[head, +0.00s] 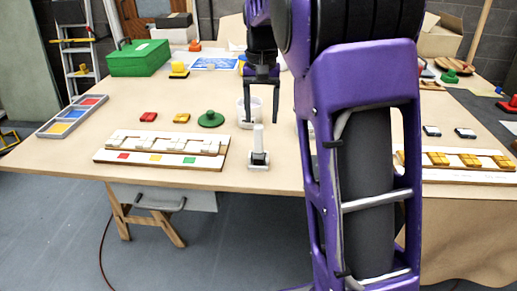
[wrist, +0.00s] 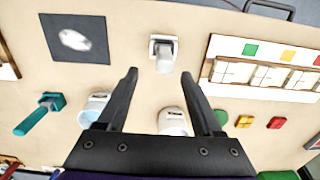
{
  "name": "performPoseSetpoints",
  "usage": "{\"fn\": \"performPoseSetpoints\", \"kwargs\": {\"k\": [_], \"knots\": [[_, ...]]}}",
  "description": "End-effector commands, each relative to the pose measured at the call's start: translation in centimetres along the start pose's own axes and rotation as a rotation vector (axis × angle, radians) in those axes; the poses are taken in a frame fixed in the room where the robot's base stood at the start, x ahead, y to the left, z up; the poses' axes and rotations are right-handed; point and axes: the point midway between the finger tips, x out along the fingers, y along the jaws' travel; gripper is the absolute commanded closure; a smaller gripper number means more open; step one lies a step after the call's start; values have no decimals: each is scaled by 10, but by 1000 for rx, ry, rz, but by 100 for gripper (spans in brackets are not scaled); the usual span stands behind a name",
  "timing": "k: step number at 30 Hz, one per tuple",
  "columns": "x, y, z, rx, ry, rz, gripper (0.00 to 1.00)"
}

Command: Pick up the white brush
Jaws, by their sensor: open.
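The white brush (head: 259,148) stands upright near the front edge of the table, with a white handle and a grey-and-white base. In the wrist view the brush (wrist: 164,56) is seen from above, just beyond the fingertips and between their lines. My gripper (head: 262,112) points down, open and empty, above and behind the brush in the head view. In the wrist view my gripper (wrist: 159,75) has its two dark fingers spread apart, with nothing between the tips. I cannot tell the exact height gap to the brush.
A white mosaic panel (head: 165,142) lies left of the brush. A teal-handled tool (wrist: 40,113) and a dark panel (wrist: 90,50) lie to the left in the wrist view. Bare tabletop surrounds the brush.

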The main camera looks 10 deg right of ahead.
Motion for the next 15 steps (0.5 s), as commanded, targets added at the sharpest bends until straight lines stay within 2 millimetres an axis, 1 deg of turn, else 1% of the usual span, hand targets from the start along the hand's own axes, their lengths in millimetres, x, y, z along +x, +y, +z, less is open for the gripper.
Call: {"fn": "performPoseSetpoints", "kwargs": {"k": [1,3,6,11,15], "knots": [[13,0,1,0,-3,1,32],[24,0,0,0,-2,1,32],[36,0,0,-1,0,1,32],[44,-1,0,-1,1,1,32],[63,-5,3,-2,-1,1,32]]}}
